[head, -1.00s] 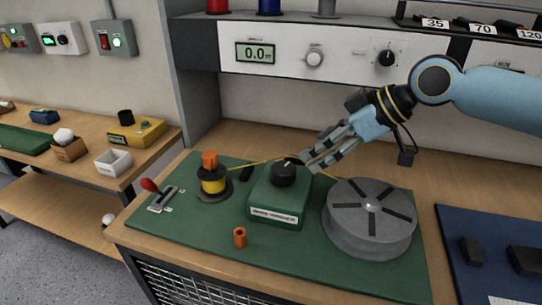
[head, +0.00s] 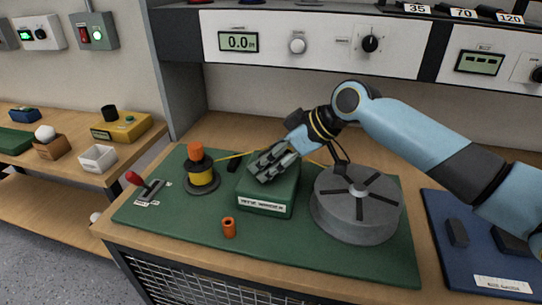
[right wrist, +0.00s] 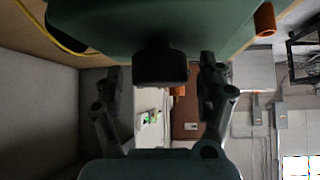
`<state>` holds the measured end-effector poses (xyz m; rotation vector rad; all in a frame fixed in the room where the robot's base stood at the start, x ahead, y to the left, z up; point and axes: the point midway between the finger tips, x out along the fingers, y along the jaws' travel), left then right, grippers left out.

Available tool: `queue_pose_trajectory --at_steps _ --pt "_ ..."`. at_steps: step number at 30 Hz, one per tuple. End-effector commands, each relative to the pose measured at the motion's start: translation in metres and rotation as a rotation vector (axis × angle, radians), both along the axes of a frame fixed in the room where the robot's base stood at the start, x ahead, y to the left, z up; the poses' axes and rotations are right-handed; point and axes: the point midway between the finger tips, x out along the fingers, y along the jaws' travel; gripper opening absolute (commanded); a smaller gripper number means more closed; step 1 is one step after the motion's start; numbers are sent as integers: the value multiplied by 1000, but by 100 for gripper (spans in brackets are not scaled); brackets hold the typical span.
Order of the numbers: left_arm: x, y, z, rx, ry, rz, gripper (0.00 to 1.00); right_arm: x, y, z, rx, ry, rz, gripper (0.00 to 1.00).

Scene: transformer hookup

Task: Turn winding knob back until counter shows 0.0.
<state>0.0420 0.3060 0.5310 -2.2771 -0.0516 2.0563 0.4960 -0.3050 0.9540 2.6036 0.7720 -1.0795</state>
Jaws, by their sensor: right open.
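The counter display (head: 238,42) on the white panel reads 0.0. The green winding box (head: 267,196) sits on the green mat, and its black knob is hidden by my right gripper (head: 268,168) in the head view. The right wrist view shows the dark knob (right wrist: 160,65) between the two open fingers, with gaps on both sides. A black and yellow spool (head: 201,176) with an orange top stands left of the box, and a yellow wire runs from it toward the box. My left gripper is not in view.
A large grey round reel (head: 352,215) stands close right of the box. A red-handled lever (head: 144,184) is at the mat's left, and a small orange sleeve (head: 229,227) is in front. A blue mat (head: 450,265) with dark blocks lies at the right.

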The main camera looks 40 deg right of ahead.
Motion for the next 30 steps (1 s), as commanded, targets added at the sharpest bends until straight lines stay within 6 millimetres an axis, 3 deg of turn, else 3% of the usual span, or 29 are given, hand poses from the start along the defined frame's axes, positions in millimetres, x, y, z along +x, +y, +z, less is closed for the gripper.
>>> queue_pose_trajectory --at_steps 3,16,30 --pt "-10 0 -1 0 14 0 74 0 0 0 0 0 0 73" --pt "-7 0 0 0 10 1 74 0 0 0 1 0 -1 17" --pt "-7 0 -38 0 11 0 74 1 -1 -2 1 0 289 17"
